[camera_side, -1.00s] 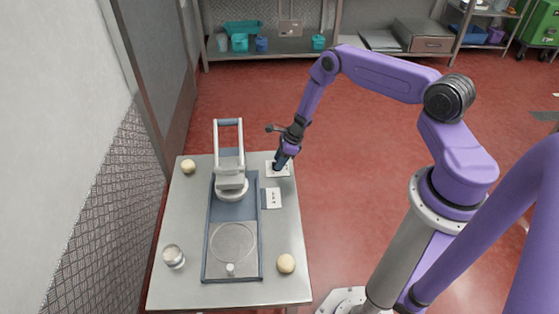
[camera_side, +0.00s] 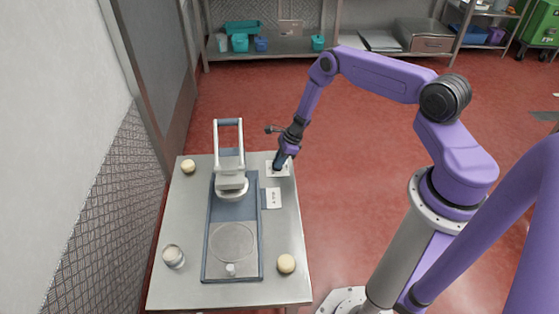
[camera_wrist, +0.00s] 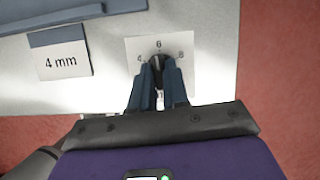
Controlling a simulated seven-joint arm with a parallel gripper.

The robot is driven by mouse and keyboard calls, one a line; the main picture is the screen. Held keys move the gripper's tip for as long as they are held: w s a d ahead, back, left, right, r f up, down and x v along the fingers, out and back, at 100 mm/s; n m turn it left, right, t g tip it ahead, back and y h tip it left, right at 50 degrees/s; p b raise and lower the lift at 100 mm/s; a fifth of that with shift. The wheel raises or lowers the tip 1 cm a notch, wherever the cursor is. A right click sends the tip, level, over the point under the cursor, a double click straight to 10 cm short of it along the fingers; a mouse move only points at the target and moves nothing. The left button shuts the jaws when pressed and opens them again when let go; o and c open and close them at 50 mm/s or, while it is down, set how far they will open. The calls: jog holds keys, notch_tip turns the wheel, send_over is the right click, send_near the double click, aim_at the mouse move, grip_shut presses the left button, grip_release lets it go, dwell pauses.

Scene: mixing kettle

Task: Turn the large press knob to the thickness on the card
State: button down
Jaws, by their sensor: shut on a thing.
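The card (camera_wrist: 60,62) lies left of the dial in the wrist view and reads "4 mm". It also shows beside the press in the side view (camera_side: 272,198). A white dial plate (camera_wrist: 184,45) carries the marks 4, 6 and 8 from left to right, with 6 at the top. A dark knob (camera_wrist: 157,58) sits at its middle. My gripper (camera_wrist: 159,66) is shut on this knob from above, with its blue fingers on either side. The fingers hide much of the knob, and I cannot tell which mark it points to. The press (camera_side: 232,182) stands left of the dial with its handle up.
A pale dough ball (camera_side: 286,263) is at the table's front right and another (camera_side: 188,166) at the back left. A metal cup (camera_side: 173,256) stands at the front left. The press's blue base (camera_side: 208,240) runs toward the front. The dial is near the table's right edge.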

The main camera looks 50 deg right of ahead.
jog(key=n+g, duration=0.1)
jog(key=n, duration=0.2)
jog(key=n+g+y, duration=0.1)
jog(key=n, duration=0.1)
jog(key=shift+w+n, duration=0.2)
jog(key=shift+n, duration=0.2)
jog(key=n+g, duration=0.2)
jog(key=n, duration=0.3)
jog(key=shift+w, duration=0.1)
dwell(0.3)
jog(key=c, duration=1.1)
grip_release()
jog(key=v, duration=1.7)
jog(key=shift+w+r, duration=0.1)
jog(key=shift+r, duration=0.1)
